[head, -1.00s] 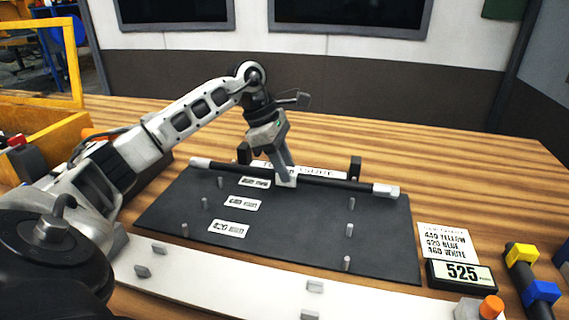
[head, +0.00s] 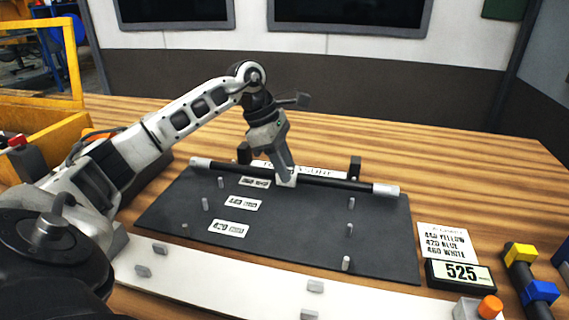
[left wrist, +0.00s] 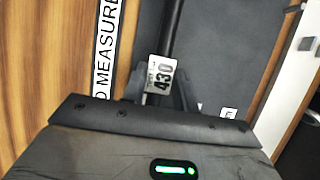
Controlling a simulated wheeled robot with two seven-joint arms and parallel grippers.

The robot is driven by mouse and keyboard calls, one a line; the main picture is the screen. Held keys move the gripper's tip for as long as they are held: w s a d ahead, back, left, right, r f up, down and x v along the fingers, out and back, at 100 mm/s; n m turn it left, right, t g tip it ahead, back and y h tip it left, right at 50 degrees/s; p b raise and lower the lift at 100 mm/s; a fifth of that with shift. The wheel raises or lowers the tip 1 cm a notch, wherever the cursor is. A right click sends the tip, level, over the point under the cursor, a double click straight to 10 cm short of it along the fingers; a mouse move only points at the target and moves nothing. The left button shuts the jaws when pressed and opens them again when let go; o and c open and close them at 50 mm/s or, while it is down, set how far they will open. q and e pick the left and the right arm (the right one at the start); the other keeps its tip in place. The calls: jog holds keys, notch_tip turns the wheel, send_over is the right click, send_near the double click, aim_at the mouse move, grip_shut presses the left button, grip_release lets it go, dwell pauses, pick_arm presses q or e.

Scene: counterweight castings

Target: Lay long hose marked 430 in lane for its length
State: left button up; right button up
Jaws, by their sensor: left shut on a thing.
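The long black hose (head: 335,183) has white ends and lies across the far edge of the dark lane board (head: 290,235). Its white tag reads 430 in the left wrist view (left wrist: 160,75). My left gripper (head: 286,180) is shut on the hose at the tag, near its middle. I cannot tell whether the hose is resting or slightly raised. The board has short grey pegs at both sides and white lane labels, the nearest (head: 229,229) seeming to read 420; the others are too small to read surely. My right gripper is not in view.
Two black uprights (head: 355,168) flank a "TO MEASURE" strip (head: 325,173) behind the hose. A card (head: 445,243) lists 440 yellow, 420 blue, 460 white. A display (head: 461,274) reads 525. Yellow and blue clips (head: 541,292) are at right. A white strip with pegs (head: 230,287) lies in front.

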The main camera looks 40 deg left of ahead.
pick_arm(q)
jog(key=shift+f+b, duration=0.5)
jog(key=shift+f, duration=0.15)
jog(key=o, duration=1)
jog(key=shift+o, duration=0.2)
jog(key=shift+r+p, duration=3)
jog(key=shift+r, duration=0.55)
jog(key=shift+s+f, duration=0.1)
